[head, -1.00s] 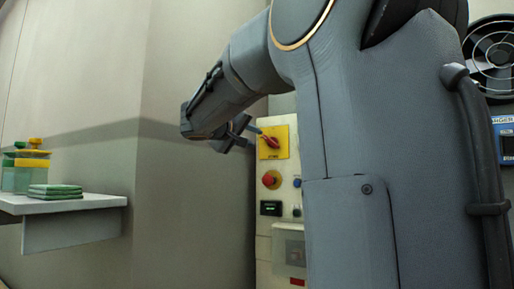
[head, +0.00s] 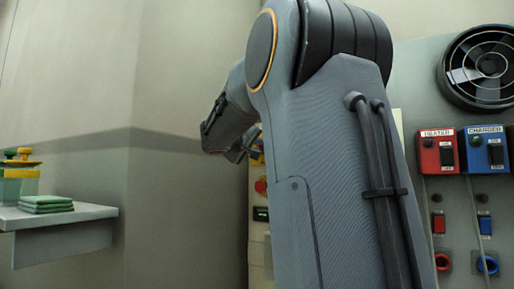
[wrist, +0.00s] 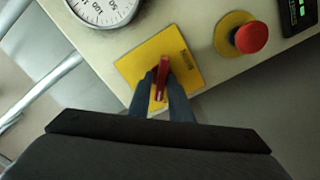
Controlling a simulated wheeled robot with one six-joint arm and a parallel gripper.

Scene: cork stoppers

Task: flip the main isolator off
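The main isolator is a red handle (wrist: 162,78) on a square yellow plate (wrist: 184,57), seen in the wrist view. My gripper (wrist: 162,82) has one finger on each side of the handle, close against it, and looks shut on it. The handle runs roughly in line with the fingers, its near part between them. In the head view my arm hides most of the panel, and only a sliver of the yellow plate shows by my gripper (head: 236,154).
A red mushroom button (wrist: 250,37), a round gauge (wrist: 103,8) and a green display (wrist: 298,14) sit near the isolator. Red heater (head: 438,151) and blue charger (head: 486,149) boxes hang at the right under a fan (head: 480,65). A shelf (head: 62,241) with cloths stands left.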

